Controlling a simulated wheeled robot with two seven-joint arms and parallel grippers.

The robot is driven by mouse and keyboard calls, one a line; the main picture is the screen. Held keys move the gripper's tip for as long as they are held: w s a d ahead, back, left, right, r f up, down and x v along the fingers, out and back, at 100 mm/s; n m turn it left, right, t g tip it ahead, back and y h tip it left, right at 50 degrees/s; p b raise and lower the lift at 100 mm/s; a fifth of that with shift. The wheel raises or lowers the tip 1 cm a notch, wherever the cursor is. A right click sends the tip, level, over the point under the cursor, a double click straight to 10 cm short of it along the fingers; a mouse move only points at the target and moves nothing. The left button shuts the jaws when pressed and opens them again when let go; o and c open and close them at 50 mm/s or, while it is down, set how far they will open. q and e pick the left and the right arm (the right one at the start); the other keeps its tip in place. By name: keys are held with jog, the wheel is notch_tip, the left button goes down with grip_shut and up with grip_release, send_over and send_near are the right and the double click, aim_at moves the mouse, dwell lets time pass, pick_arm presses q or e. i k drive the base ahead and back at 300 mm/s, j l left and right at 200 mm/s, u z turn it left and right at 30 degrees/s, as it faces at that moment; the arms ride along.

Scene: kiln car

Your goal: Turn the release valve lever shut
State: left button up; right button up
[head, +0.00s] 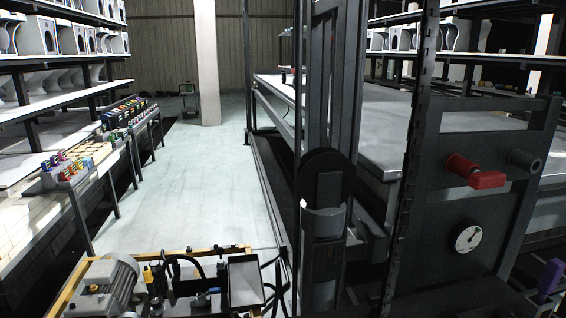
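The release valve lever (486,179) is red. It sits on a dark upright panel (430,222) at the right of the head view. Its rounded red hub is at the upper left, and the thicker handle end points to the right and slightly down. A round white dial gauge (467,237) with a dark needle is on the panel below the lever. Neither of my grippers can be made out in this view, and nothing is touching the lever.
A grey stub (525,162) is right of the lever. A purple handle (550,275) is at the lower right. A dark mast (325,110) stands left of the panel. A motor unit (103,285) is at the lower left. The pale floor (190,190) behind it is clear.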

aim_at(218, 291)
jog(key=i+j+z, duration=0.1)
jog(key=j+z, duration=0.3)
jog(key=j, duration=0.65)
jog(key=j+z, duration=0.4)
jog(key=j, duration=0.65)
